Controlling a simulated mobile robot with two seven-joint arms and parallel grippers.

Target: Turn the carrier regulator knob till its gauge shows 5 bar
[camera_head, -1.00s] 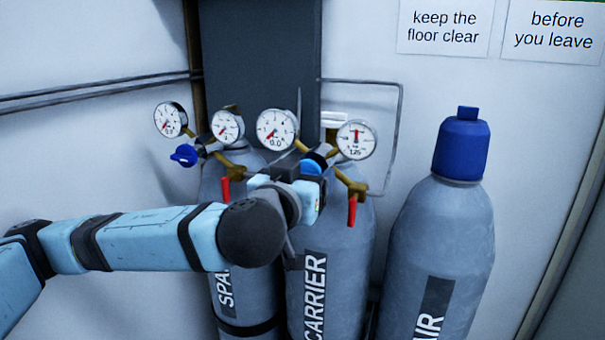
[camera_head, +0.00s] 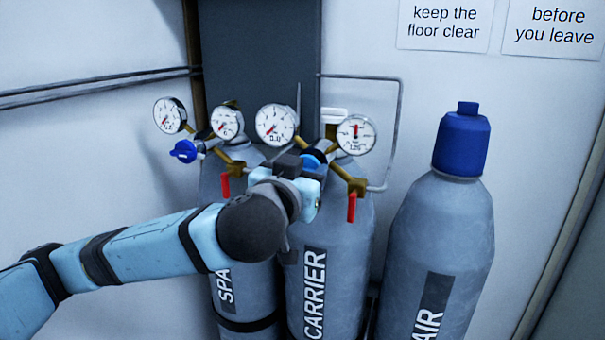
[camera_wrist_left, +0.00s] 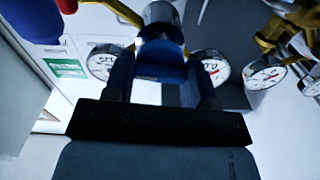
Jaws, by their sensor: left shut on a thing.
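The carrier regulator sits on top of the grey cylinder labelled CARRIER (camera_head: 313,290). Its blue knob (camera_head: 314,157) faces forward. My left gripper (camera_head: 303,165) is shut on this knob, which shows between its fingers in the left wrist view (camera_wrist_left: 160,72). The fingers partly cover the knob in the head view. The regulator's left gauge (camera_head: 276,124) reads 0.0, with its red needle at the low end. The right gauge (camera_head: 356,135) reads about 125, its needle pointing up. My right gripper is not in view.
A second regulator with a blue knob (camera_head: 184,151) and two gauges stands left on the neighbouring cylinder (camera_head: 262,250). A red-handled valve (camera_head: 351,208) hangs just right of my gripper. A blue-capped AIR cylinder (camera_head: 440,240) stands further right.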

